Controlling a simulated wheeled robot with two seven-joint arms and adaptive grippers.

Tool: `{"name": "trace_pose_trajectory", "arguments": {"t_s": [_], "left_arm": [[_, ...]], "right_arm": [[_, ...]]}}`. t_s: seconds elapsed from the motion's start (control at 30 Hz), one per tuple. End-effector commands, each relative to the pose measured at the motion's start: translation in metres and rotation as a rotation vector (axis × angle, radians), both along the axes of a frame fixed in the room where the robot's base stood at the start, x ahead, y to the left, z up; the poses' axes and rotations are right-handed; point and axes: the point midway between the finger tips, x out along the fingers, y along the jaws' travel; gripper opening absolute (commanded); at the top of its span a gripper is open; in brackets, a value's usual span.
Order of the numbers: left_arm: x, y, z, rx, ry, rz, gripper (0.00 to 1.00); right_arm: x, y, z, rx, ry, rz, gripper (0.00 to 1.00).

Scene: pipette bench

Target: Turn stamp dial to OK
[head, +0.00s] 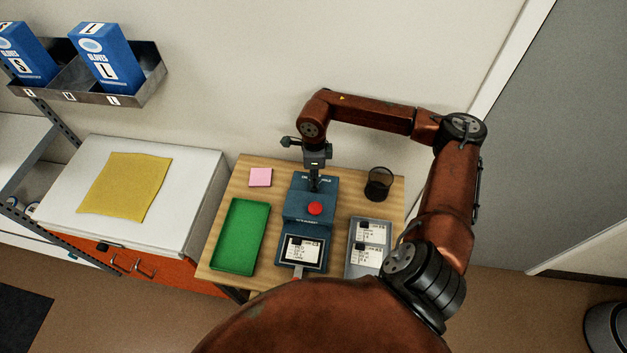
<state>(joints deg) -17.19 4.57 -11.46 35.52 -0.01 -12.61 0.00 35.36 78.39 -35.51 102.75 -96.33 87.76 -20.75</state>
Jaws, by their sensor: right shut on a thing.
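The stamp machine (301,207) is a blue box on the wooden table, with a red button (314,208) on its top and a dark-framed card in its front slot (303,250). Its dial is at the back top, hidden under my right gripper (314,186). White lettering shows on both sides of the gripper, too small to read fully. My right gripper points down and is shut on the dial. Where the dial points cannot be seen. My left gripper is not in view.
A green tray (240,236) lies left of the machine and a grey tray with labelled cards (353,270) lies right. A pink note pad (260,177) and a dark mesh cup (379,184) stand at the back. A white cabinet with a yellow cloth (125,186) is at left.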

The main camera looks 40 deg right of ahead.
Motion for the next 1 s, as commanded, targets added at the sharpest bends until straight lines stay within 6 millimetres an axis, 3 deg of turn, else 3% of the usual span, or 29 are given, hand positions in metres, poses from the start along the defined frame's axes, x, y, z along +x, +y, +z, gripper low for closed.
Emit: {"name": "trace_pose_trajectory", "arguments": {"t_s": [0.47, 0.5, 0.77, 1.0], "left_arm": [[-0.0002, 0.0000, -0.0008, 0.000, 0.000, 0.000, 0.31], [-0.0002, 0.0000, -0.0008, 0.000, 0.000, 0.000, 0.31], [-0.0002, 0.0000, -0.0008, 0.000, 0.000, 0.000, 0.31], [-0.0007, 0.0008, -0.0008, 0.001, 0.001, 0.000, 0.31]], "right_arm": [[0.0010, -0.0004, 0.0013, -0.001, -0.003, 0.016, 0.00], [0.0010, -0.0004, 0.0013, -0.001, -0.003, 0.016, 0.20], [0.0005, -0.0002, 0.0007, -0.001, -0.002, 0.016, 0.37], [0.0001, 0.0002, 0.0003, 0.001, 0.000, 0.016, 0.37]]}}
